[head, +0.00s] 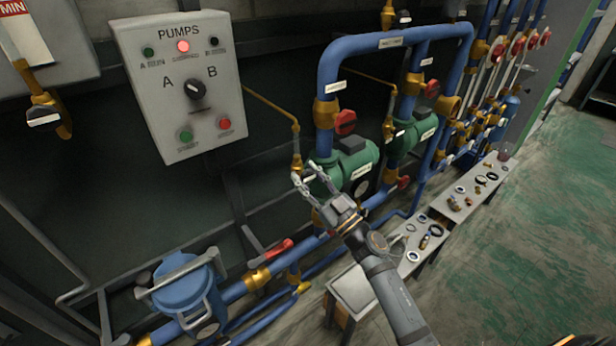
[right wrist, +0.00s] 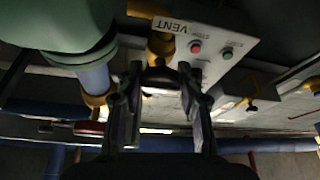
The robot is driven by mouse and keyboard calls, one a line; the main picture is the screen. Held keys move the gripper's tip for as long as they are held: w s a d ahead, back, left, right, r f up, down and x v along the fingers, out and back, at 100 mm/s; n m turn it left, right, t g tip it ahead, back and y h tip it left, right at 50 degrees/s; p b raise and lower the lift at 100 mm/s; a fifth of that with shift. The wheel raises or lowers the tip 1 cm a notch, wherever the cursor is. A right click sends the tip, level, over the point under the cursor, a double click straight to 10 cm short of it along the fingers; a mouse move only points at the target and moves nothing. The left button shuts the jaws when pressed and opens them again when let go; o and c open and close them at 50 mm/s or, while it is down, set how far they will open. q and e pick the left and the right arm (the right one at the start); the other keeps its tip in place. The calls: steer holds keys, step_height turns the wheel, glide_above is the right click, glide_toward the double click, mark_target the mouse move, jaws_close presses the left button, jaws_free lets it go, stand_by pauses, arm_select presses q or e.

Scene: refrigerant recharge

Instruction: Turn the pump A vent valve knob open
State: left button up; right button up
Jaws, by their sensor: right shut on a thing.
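The vent valve (head: 296,160) is a small brass fitting at the lower end of a thin brass pipe, just left of the nearer green pump (head: 352,166). My right gripper (head: 304,178) reaches it from below right, and its fingers hide most of the knob in the head view. In the right wrist view, the dark knob (right wrist: 158,77) lies between the two fingers of the gripper (right wrist: 159,85), which is shut on it. The brass valve body (right wrist: 160,46) shows beyond, beside a white VENT label (right wrist: 172,27). My left gripper is not in view.
A grey PUMPS control box (head: 180,85) hangs at the upper left. Blue pipes with red handwheels (head: 345,122) stand close to the right of the gripper. A blue strainer (head: 188,285) is at the lower left. A bench (head: 405,268) with loose fittings stands at right.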

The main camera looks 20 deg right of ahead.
steer(key=c, duration=0.3)
steer(key=n+y+p, duration=0.1)
steer(key=n, duration=0.1)
steer(key=n+g+y+p, duration=0.1)
steer(key=n, duration=0.1)
steer(key=shift+r+n+g+p, duration=0.2)
steer(key=shift+n+g+p, duration=0.1)
steer(key=shift+n+p, duration=0.1)
steer(key=n+g+p, duration=0.1)
steer(key=n+p, duration=0.1)
steer(key=n, duration=0.1)
steer(key=n+g+y+p, duration=0.1)
steer(key=n+p, duration=0.1)
steer(key=n, duration=0.2)
steer(key=shift+g+y, duration=0.3)
steer(key=shift+g, duration=0.1)
steer(key=n+g+p, duration=0.2)
steer(key=n+p, duration=0.2)
steer(key=n, duration=0.1)
steer(key=shift+n, duration=0.4)
steer(key=shift+f+n+g+h+p, duration=0.1)
steer(key=shift+n+g+h+p, duration=0.45)
steer(key=shift+n+p, duration=0.5)
steer(key=shift+f+n, duration=0.1)
steer(key=shift+n, duration=0.55)
steer(key=shift+f+h+p, duration=0.1)
steer(key=shift+h+p, duration=0.15)
steer(key=shift+p, duration=0.05)
